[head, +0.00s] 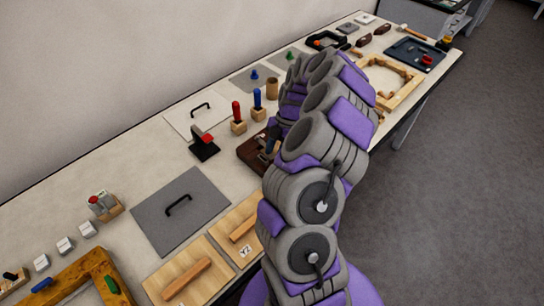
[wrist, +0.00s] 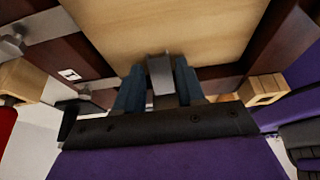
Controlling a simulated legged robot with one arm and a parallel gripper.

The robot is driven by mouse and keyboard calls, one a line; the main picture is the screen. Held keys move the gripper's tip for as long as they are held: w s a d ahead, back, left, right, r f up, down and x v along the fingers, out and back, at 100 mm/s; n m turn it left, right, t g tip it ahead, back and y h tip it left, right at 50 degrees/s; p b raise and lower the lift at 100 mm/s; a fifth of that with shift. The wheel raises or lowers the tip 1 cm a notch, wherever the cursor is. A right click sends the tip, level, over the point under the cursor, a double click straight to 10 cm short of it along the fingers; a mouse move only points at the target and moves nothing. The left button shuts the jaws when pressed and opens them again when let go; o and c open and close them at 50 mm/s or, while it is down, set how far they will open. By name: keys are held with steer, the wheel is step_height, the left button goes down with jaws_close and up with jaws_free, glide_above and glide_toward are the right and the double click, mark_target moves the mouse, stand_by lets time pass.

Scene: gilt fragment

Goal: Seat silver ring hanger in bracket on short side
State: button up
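In the wrist view, my gripper (wrist: 160,88) has its two dark blue fingers closed on a small silver-grey piece, which I take for the silver ring hanger (wrist: 161,72). The piece stands between the fingertips, against a dark brown wooden frame with a pale wood panel (wrist: 165,25). Whether it touches or sits in a bracket there is hidden. Another grey metal fitting (wrist: 12,44) is on the frame at the far left. In the head view, the dark frame (head: 250,152) lies on the bench, mostly hidden behind my arm.
Wooden blocks holding red (head: 237,113) and blue (head: 257,98) handled tools stand behind the frame. A red and black stand (head: 203,143) is to its left. In the wrist view, wooden blocks flank the gripper at left (wrist: 22,80) and right (wrist: 264,89).

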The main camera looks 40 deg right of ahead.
jaws_close()
